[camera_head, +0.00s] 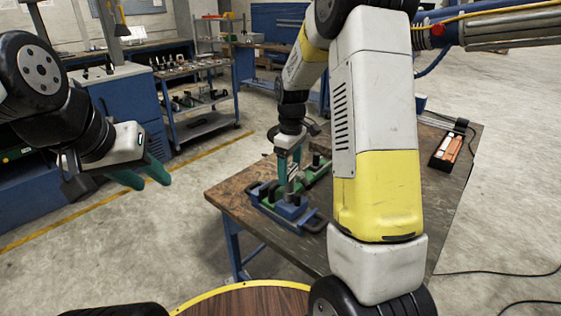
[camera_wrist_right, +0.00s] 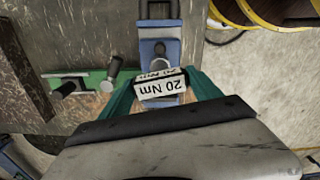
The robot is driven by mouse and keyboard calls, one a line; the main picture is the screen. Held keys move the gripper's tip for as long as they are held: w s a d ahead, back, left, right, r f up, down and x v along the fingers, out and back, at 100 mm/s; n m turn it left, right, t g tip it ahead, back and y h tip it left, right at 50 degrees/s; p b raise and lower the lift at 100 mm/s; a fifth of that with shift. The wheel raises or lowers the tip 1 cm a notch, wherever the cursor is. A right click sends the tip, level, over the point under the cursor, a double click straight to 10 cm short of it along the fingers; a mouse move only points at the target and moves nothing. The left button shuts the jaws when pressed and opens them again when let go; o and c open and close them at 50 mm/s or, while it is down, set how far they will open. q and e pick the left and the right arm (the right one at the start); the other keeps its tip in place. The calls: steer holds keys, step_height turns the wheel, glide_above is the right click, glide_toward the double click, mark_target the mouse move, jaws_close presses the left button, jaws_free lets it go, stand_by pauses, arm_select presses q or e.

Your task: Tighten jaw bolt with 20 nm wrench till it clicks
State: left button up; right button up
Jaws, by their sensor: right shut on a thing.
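My right gripper (camera_head: 292,168) points down over the table, its teal fingers shut on the 20 Nm wrench. In the right wrist view my right gripper (camera_wrist_right: 162,92) holds the wrench's white block (camera_wrist_right: 160,86), marked "20 Nm", between its fingertips. Below is a blue fixture (camera_wrist_right: 159,32) with a green part (camera_wrist_right: 88,77) and pins beside it. In the head view the blue fixture (camera_head: 291,209) sits near the table's front-left corner. The jaw bolt and the wrench's contact with it are hidden. My left gripper (camera_head: 142,180) is open and empty, left of the table.
The brown worktable (camera_head: 232,197) has bare wood around the fixture. A shelf cart (camera_head: 205,119) stands at the back left. Open floor separates it from the table.

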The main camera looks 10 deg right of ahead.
steer(key=m, duration=0.4)
steer(key=shift+m, duration=2)
steer(key=m, duration=0.4)
